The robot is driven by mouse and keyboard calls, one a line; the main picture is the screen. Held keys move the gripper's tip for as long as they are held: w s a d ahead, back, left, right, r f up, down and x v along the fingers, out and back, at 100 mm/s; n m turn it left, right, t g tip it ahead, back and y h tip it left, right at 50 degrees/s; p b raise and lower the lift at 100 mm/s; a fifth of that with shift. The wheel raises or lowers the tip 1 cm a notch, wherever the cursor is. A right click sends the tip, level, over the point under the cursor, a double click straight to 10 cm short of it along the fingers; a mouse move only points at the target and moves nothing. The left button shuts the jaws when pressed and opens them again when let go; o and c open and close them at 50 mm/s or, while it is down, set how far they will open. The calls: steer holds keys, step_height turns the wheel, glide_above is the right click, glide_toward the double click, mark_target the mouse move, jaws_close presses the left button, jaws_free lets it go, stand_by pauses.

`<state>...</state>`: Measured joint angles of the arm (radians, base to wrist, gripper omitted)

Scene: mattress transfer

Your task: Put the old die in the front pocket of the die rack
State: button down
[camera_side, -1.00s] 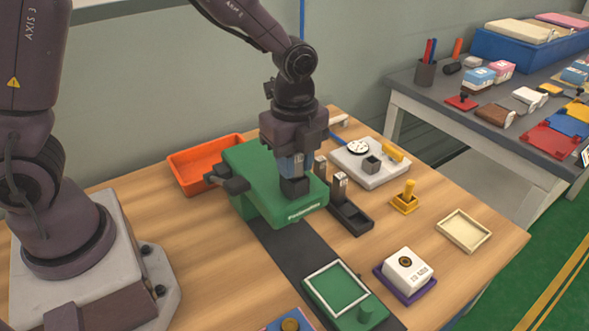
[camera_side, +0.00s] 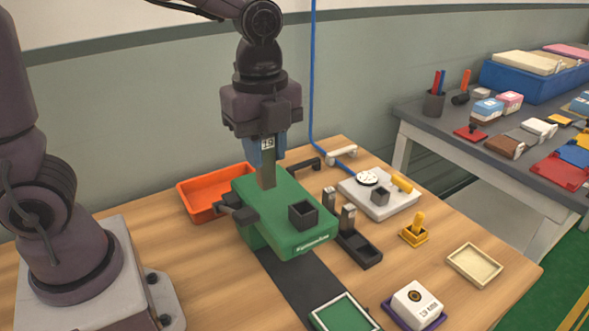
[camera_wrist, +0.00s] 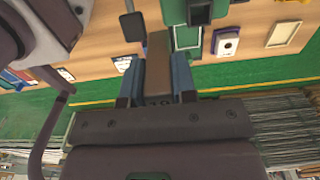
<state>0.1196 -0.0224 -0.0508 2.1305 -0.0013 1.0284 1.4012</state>
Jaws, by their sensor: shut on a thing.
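My gripper (camera_side: 267,153) is shut on the old die (camera_side: 267,175), a long grey-brown block with a "19" on its upper end. The die hangs upright above the green press (camera_side: 262,195), apart from the dark square socket (camera_side: 303,213) on it. In the wrist view the die (camera_wrist: 158,62) is between my blue fingers (camera_wrist: 158,85). The black die rack (camera_side: 360,248) stands right of the press, with two upright metal-topped dies in its rear and middle pockets. Its front pocket looks empty.
An orange tray (camera_side: 203,193) lies behind the press on the left. A grey plate with a white dial (camera_side: 382,200) stands behind the rack. A yellow stamp (camera_side: 414,230), cream tray (camera_side: 474,265) and white block (camera_side: 417,305) lie to the right. A dark lever sticks out left of the press.

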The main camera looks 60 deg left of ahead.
steer(key=s+a+r, duration=0.1)
steer(key=s+r, duration=0.2)
steer(key=s, duration=0.5)
glide_above(366, 257)
step_height(366, 257, down, 22)
steer(key=f, duration=0.1)
steer(key=shift+w+f, duration=0.1)
steer(key=shift+f, duration=1.85)
steer(key=shift+f, duration=0.1)
steer(key=c, duration=0.9)
jaws_free()
steer(key=shift+f, duration=0.1)
